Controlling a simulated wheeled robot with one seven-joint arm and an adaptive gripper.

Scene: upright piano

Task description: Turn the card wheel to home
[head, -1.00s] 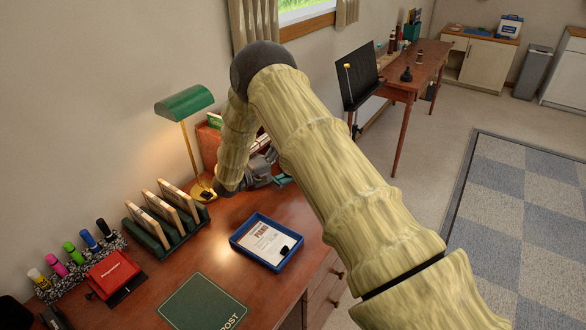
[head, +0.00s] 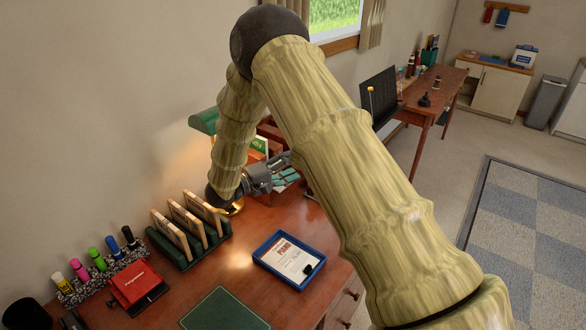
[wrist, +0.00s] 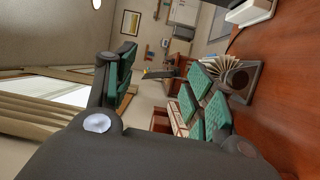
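The card wheel (wrist: 232,78) shows in the wrist view as a fan of cream cards beside a dark grey side piece, on the wooden desk just past my gripper's right-hand finger. I cannot make out the card wheel in the head view, where my arm covers part of the desk. My gripper (head: 284,178) hangs over the back of the desk, near the lamp. In the wrist view my gripper (wrist: 160,88) has its green-padded fingers spread wide with nothing between them. It appears apart from the card wheel. The home mark cannot be seen.
A green lamp (head: 203,122) stands close behind my arm. A green rack of cards (head: 188,243), a blue tray (head: 262,262), a red box (head: 135,285) and several markers (head: 97,258) sit on the desk (head: 235,265). A side table (head: 446,85) stands farther back.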

